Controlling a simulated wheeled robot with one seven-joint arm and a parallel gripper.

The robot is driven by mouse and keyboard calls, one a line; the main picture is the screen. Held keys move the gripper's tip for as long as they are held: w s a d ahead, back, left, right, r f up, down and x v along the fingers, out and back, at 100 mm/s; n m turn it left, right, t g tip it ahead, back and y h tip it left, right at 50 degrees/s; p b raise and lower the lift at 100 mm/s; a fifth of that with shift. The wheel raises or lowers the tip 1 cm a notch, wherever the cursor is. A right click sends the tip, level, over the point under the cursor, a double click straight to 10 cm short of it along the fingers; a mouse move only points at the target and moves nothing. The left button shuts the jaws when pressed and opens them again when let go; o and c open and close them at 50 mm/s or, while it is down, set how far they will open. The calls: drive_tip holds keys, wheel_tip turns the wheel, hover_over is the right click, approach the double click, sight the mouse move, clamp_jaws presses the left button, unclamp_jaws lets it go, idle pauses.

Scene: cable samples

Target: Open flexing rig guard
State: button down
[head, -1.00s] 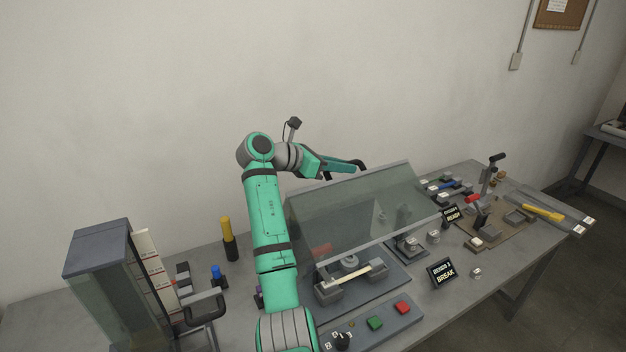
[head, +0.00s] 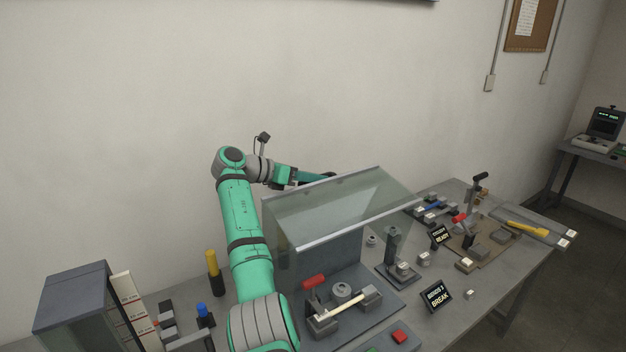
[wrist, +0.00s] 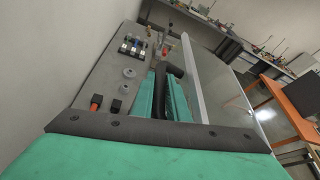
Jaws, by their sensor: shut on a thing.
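The flexing rig guard (head: 345,215) is a clear hood with a pale metal edge. In the head view it stands raised and tilted over the rig, with its front edge clear of the parts below. The rig (head: 350,300) carries a pale cable sample (head: 340,308) between grey clamps. My gripper (head: 322,176) is at the guard's far upper side, its tips partly hidden. In the wrist view my gripper (wrist: 163,98) is shut on a dark bar (wrist: 174,72), seemingly the guard's handle, beside the clear panel (wrist: 223,85).
A dark-topped cabinet (head: 72,292) stands at the left, near yellow (head: 211,262) and blue (head: 202,309) handled tools. A black sign reading BREAK (head: 436,296) and small fixtures occupy the right of the bench. The wall (head: 120,130) is close behind my arm.

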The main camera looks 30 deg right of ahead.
drive_tip(key=shift+s+d+f, duration=0.1)
drive_tip(key=shift+s+d, duration=0.2)
drive_tip(key=shift+d, duration=0.1)
drive_tip(key=c, duration=1.7)
unclamp_jaws()
drive_tip(key=shift+w+a, duration=0.1)
drive_tip(key=shift+a, duration=0.05)
drive_tip(key=shift+v, duration=5.7)
